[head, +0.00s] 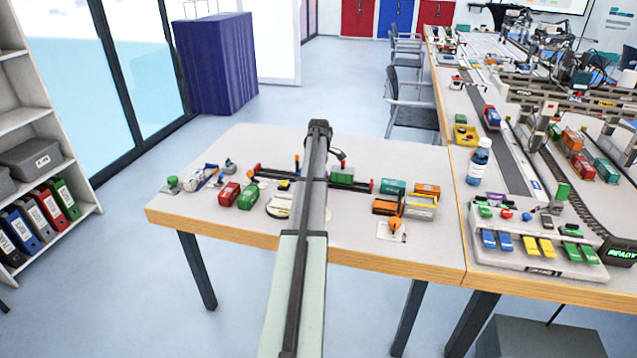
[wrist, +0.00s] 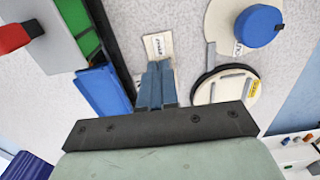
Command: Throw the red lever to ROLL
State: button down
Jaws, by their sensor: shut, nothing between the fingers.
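A red handle on a dark stem, which looks like the red lever (wrist: 14,38), shows at the upper left of the wrist view, by a grey box (wrist: 40,45). My arm hides the fingers in the head view. I cannot read a ROLL mark.
A blue block (wrist: 104,92) lies left of the fingers, and a blue knob (wrist: 257,25) and a round pale disc (wrist: 225,86) lie right. Small containers (head: 229,195) and a button console (head: 538,245) stand on the tables.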

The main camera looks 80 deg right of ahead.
notch_tip(320, 180, up, 6)
jog(key=shift+r, duration=0.25)
dwell(0.5)
dwell(0.5)
